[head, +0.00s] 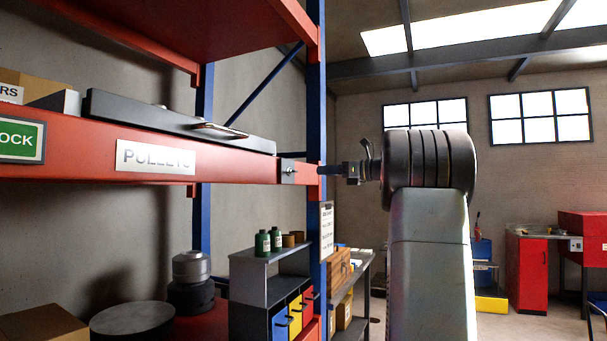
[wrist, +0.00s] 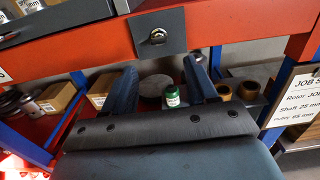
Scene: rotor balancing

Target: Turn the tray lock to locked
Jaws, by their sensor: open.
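The tray lock is a small silver knob (wrist: 158,36) on a dark plate fixed to the front of the red shelf beam; in the head view the plate (head: 288,171) is at the beam's right end. Its markings and setting cannot be read. A long dark tray (head: 180,124) lies on the shelf to the left of the lock. My gripper (head: 325,170) points left toward the plate from the right. In the wrist view my gripper (wrist: 161,68) is open and empty, with its two fingers apart just below the lock. No contact with the knob shows.
The blue rack post (head: 316,100) stands close behind my gripper. A "PULLEYS" label (head: 156,156) is on the red beam. Below are green bottles (head: 262,243) on a grey bin unit and a hanging job sheet (head: 327,230). Open floor lies to the right.

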